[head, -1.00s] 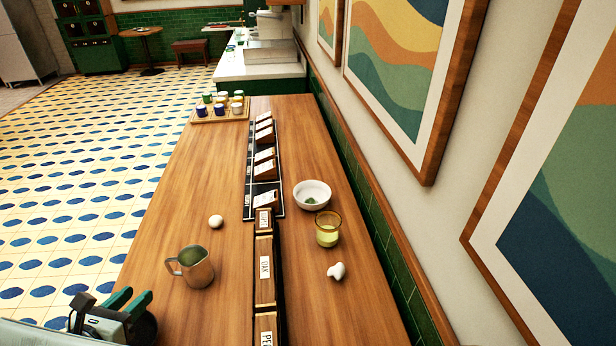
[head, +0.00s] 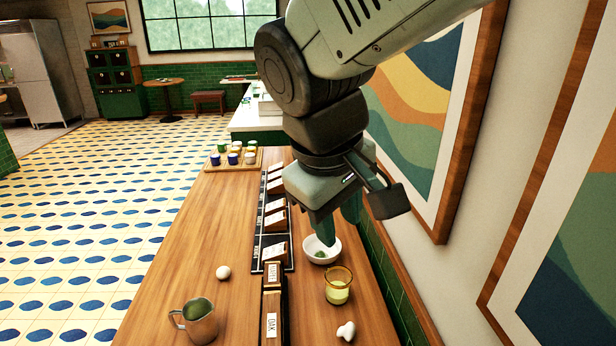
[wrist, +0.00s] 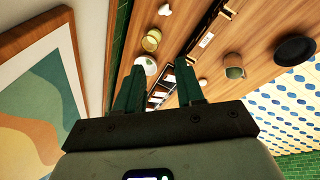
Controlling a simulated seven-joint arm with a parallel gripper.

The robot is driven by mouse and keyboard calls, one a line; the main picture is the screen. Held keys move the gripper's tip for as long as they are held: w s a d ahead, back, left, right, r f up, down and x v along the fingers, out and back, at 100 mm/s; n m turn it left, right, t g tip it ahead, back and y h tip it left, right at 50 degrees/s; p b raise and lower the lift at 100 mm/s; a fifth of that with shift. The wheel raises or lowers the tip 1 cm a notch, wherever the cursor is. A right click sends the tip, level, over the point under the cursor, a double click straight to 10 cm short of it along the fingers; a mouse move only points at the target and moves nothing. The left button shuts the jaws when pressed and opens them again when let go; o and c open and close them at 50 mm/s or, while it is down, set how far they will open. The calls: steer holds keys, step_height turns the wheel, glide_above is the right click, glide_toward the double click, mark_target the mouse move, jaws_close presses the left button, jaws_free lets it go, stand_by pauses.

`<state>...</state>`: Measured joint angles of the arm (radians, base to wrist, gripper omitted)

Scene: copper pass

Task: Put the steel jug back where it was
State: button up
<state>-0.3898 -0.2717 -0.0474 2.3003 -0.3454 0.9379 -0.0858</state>
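The steel jug (head: 201,323) stands upright on the wooden counter at the lower left in the head view, its handle to the left and its inside greenish. It also shows in the wrist view (wrist: 235,73), right of the fingers. My gripper (head: 338,222) is in the air at the right side of the counter, near the white bowl in the head view and well away from the jug. In the wrist view its two green fingers (wrist: 161,68) are apart with nothing held between them.
A white bowl (head: 321,251), yellowish glass (head: 338,287) and small white object (head: 346,331) stand right of the labelled wooden boxes (head: 273,314). A white ball (head: 223,272) lies behind the jug. A cup tray (head: 213,160) is farther back. A dark round thing (wrist: 295,49) shows beyond the jug.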

steer(key=s+d+r+m+t+y, duration=0.2)
steer(key=s+d+r+m, duration=0.1)
steer(key=s+m, duration=0.3)
steer(key=shift+s+d+r+m, duration=0.25)
steer(key=shift+s+d, duration=0.2)
steer(key=shift+s, duration=0.9)
